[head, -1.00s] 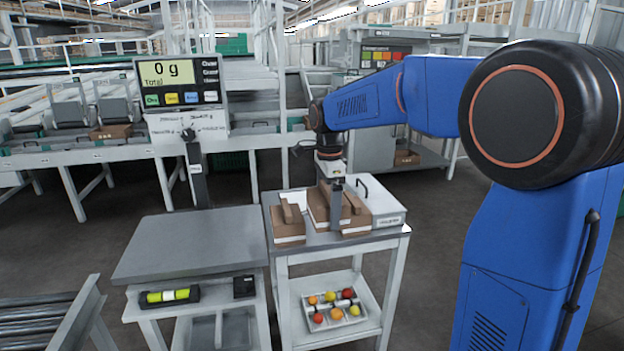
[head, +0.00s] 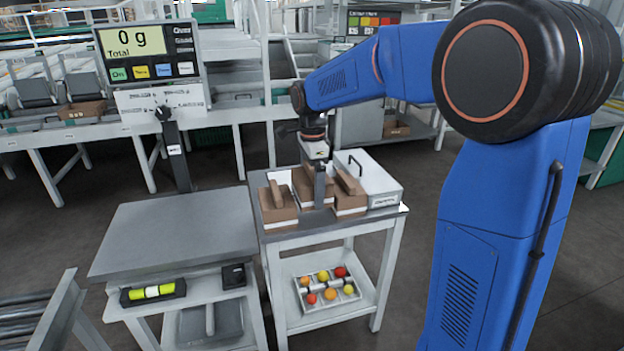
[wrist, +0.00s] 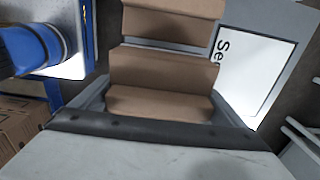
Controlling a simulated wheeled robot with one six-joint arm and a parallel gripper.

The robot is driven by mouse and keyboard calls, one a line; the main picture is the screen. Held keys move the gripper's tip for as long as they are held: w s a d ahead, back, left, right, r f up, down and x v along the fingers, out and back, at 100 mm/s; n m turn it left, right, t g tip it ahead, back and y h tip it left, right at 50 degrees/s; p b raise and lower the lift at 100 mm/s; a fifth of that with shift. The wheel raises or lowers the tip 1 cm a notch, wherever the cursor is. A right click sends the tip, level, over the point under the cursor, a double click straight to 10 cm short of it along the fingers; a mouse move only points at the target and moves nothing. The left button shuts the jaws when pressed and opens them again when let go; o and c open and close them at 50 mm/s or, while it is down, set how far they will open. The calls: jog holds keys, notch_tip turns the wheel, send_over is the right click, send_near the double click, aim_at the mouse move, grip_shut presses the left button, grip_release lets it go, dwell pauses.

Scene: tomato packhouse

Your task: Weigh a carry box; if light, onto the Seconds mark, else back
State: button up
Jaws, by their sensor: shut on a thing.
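My gripper (head: 319,188) points down at the middle of the brown carry boxes on the trolley top, shut on the middle carry box (head: 301,183). I cannot tell whether that box is clear of the trolley. One carry box (head: 279,210) stands to its left and another (head: 349,201) to its right. The scale's grey platform (head: 180,232) is empty, and its display (head: 145,47) reads 0 g. In the wrist view, brown cardboard (wrist: 163,70) fills the middle, and a white card (wrist: 258,62) starting "Se" lies beside it, partly hidden.
A roller conveyor (head: 35,318) is at the near left. The scale platform stands close beside the trolley.

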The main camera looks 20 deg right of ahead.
jog(key=shift+f, duration=2.25)
jog(key=shift+f, duration=0.3)
jog(key=o, duration=0.9)
jog(key=shift+o, duration=0.2)
jog(key=shift+r, duration=3.5)
